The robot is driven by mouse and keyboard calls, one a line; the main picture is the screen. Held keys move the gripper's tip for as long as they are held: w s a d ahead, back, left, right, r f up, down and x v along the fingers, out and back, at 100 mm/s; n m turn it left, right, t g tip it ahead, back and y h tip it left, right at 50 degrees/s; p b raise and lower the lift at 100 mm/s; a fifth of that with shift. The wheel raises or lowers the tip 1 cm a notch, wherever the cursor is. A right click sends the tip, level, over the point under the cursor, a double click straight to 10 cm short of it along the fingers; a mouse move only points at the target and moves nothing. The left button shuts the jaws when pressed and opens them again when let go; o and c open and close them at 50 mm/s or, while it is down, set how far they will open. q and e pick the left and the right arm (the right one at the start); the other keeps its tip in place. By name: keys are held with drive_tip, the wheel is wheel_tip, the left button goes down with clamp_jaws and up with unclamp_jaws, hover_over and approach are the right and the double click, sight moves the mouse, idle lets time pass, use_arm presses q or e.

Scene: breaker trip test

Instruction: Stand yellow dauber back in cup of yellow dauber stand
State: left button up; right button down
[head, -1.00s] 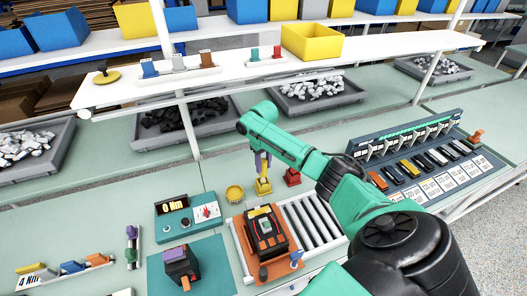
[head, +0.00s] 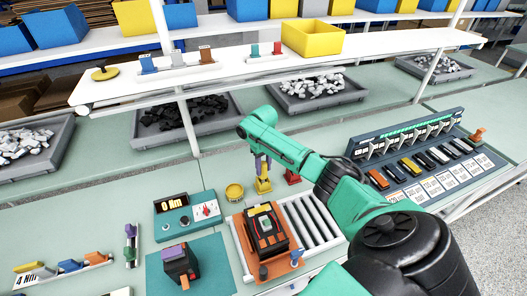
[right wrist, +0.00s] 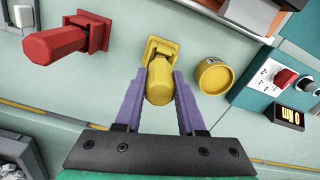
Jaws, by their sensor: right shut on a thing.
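My right gripper (right wrist: 160,90) has its purple fingers closed on both sides of the yellow dauber (right wrist: 158,85). In the head view the right gripper (head: 263,170) points down over the yellow dauber stand (head: 263,186) on the bench. In the right wrist view the stand's square yellow base (right wrist: 162,50) shows just beyond the dauber, in line with it. The dauber hides much of the cup, so I cannot tell whether it is fully seated. My left gripper is not in view.
A red dauber in its stand (right wrist: 68,42) is close beside the yellow one. A round yellow pot (right wrist: 213,74) stands on the other side. A teal meter (head: 187,215), a roller track with an orange-black device (head: 265,228) and a breaker panel (head: 425,160) are nearby.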

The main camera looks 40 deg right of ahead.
drive_tip(key=shift+f, duration=0.45)
drive_tip(key=shift+c, duration=2.1)
unclamp_jaws()
wheel_tip(320, 180, up, 11)
drive_tip(key=b, duration=0.3)
drive_tip(key=shift+f, duration=0.15)
wheel_tip(320, 180, up, 4)
drive_tip(key=shift+f, duration=0.1)
